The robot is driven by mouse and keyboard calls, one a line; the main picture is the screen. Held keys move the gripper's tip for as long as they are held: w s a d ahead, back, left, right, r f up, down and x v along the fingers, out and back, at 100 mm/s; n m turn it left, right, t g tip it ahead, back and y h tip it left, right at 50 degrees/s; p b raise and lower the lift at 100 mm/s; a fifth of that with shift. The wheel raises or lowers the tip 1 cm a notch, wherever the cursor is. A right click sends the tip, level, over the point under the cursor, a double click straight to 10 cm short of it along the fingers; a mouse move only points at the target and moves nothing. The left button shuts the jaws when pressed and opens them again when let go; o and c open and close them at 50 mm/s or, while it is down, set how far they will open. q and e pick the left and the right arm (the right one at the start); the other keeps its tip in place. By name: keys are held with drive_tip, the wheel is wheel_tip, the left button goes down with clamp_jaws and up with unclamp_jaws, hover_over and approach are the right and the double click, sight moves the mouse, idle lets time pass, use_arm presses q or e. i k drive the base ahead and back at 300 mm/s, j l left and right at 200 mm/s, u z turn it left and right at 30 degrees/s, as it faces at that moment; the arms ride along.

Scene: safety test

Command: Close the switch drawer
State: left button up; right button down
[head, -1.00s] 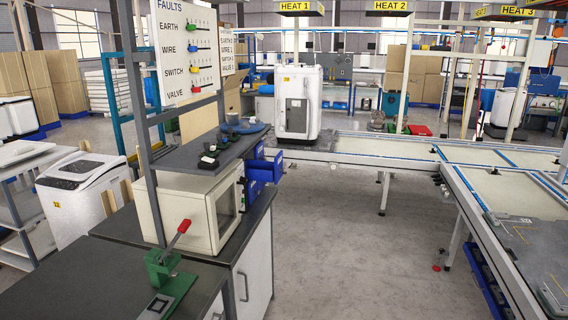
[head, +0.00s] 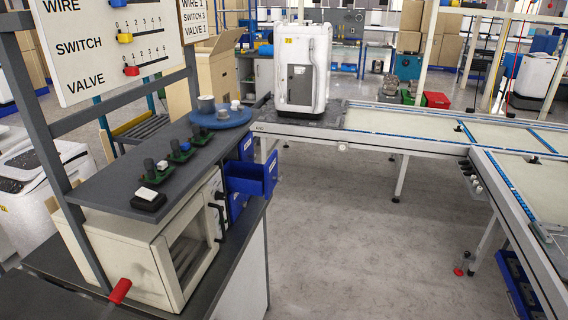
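A blue drawer (head: 252,177) sticks out to the right from a small blue drawer cabinet (head: 237,200) on the dark workbench, beyond the cream box with a glass door. It stands open, and its label is too small to read. Another blue drawer front (head: 246,149) shows behind it, close to the cabinet. Neither of my grippers is in the head view.
The cream box (head: 112,250) stands on the bench under a grey shelf (head: 100,191) holding small green parts and a blue round tray (head: 221,119). A conveyor (head: 400,124) runs behind; the grey floor (head: 350,240) is clear.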

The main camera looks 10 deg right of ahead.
sight(259, 179)
drive_tip(key=i+l+u, duration=0.1)
drive_tip(key=i+l, duration=0.25)
drive_tip(key=i, duration=0.2)
drive_tip(key=i+l+u, duration=0.1)
drive_tip(key=i+l, duration=0.25)
drive_tip(key=i, duration=0.2)
